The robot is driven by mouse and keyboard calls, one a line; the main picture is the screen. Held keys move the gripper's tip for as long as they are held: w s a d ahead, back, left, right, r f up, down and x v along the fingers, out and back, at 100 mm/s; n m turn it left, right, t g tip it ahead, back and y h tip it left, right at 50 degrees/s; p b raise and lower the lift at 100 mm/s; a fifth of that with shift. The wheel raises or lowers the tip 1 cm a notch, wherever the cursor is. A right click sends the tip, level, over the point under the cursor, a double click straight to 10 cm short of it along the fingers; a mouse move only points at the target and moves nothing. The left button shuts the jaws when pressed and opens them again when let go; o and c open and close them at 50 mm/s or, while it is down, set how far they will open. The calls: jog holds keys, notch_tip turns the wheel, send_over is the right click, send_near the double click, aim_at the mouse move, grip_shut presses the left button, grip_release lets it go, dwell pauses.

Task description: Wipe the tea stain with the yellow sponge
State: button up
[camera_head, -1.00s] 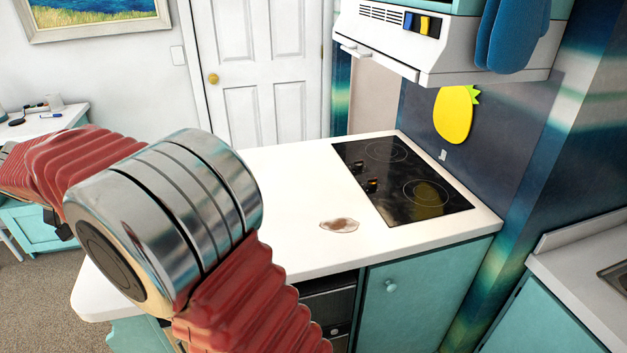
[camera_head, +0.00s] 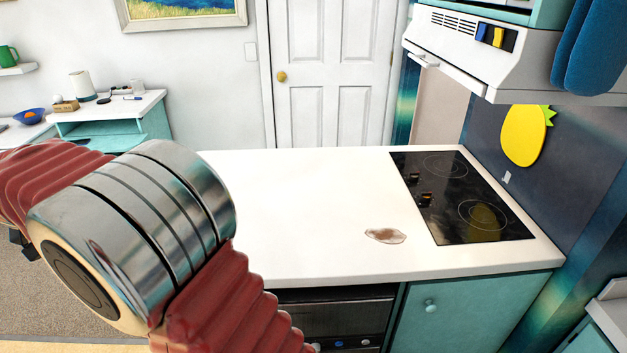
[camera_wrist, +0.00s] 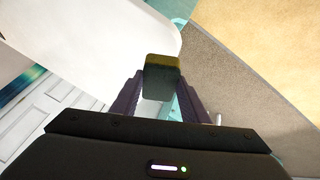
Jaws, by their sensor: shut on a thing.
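The tea stain (camera_head: 385,235) is a brown, irregular patch on the white countertop (camera_head: 300,215), just left of the black cooktop. In the wrist view my gripper (camera_wrist: 160,88) is shut on the yellow sponge (camera_wrist: 162,76), which looks dark and shadowed with a yellowish far edge. The sponge is between the two dark fingers. In that view the white counter (camera_wrist: 100,40) lies beyond and to the left, with carpet to the right. The head view does not show my gripper or the sponge; my arm fills its lower left.
The cooktop (camera_head: 460,200) with its knobs borders the stain on the right. A white range hood (camera_head: 465,55) with blue mitts (camera_head: 595,45) hangs above. The counter left of the stain is bare. A side desk (camera_head: 115,110) with small items stands at the back left.

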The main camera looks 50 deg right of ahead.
jog(key=shift+a, duration=0.2)
jog(key=s+d+f+m+g, duration=0.1)
jog(key=s+d+m, duration=0.2)
jog(key=d, duration=0.8)
jog(key=s+d+m+g, duration=0.1)
jog(key=s+d+m, duration=0.2)
jog(key=d, duration=0.8)
jog(key=s+d+f+m+g, duration=0.1)
jog(key=s+d+m, duration=0.2)
jog(key=d, duration=0.8)
jog(key=s+d+f+m+g, duration=0.2)
jog(key=s+d+m, duration=0.6)
jog(key=s+d, duration=1.6)
jog(key=shift+s+d+y, duration=0.15)
jog(key=shift+s+y, duration=0.15)
jog(key=shift+s, duration=0.4)
jog(key=shift+f, duration=0.15)
